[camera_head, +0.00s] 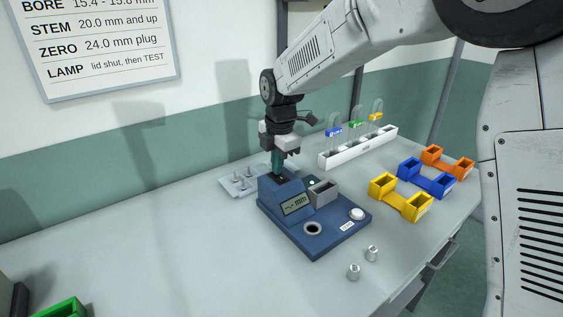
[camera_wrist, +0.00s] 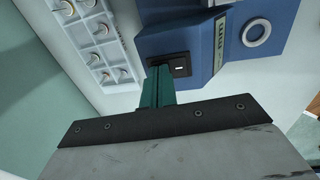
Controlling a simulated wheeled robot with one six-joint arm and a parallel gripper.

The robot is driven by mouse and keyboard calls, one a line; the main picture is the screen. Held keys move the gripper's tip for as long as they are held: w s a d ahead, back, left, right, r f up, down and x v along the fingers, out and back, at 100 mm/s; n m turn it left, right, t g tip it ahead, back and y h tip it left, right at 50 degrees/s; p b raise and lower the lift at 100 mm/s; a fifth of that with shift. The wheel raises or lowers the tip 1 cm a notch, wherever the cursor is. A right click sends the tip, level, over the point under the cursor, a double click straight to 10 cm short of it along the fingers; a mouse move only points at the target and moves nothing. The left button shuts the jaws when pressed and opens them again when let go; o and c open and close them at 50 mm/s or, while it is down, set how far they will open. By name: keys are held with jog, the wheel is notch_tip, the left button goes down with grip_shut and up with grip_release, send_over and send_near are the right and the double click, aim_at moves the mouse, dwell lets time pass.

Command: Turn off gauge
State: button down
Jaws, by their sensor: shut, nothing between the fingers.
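The blue gauge (camera_head: 328,235) stands on the bench with a sloped display (camera_head: 296,203) that reads dashes and "mm". In the wrist view its blue body (camera_wrist: 180,38) fills the upper middle, with a black rocker switch (camera_wrist: 179,66) on top. A round socket (camera_head: 312,229) and a white button (camera_head: 356,213) sit on its base. My gripper (camera_head: 277,172) is shut and empty, pointing down at the top of the gauge. Its green fingers also show in the wrist view (camera_wrist: 158,87), with the tips beside the switch. I cannot tell whether they touch it.
A pale plate with pegs (camera_head: 236,186) lies behind the gauge. A white rack (camera_head: 350,152) with coloured tags stands at the back. Yellow (camera_head: 400,201), blue (camera_head: 428,179) and orange (camera_head: 448,162) bins are at right. Two small metal parts (camera_head: 353,272) stand in front.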

jog(key=shift+w+d, duration=0.1)
jog(key=shift+d, duration=0.05)
jog(key=shift+f, duration=0.1)
jog(key=shift+s, duration=0.2)
jog(key=shift+s+d+r, duration=0.2)
jog(key=shift+s+d, duration=0.05)
jog(key=shift+s, duration=0.3)
notch_tip(320, 180, up, 14)
jog(key=s, duration=0.1)
jog(key=shift+s+d, duration=0.2)
jog(key=shift+d, duration=0.25)
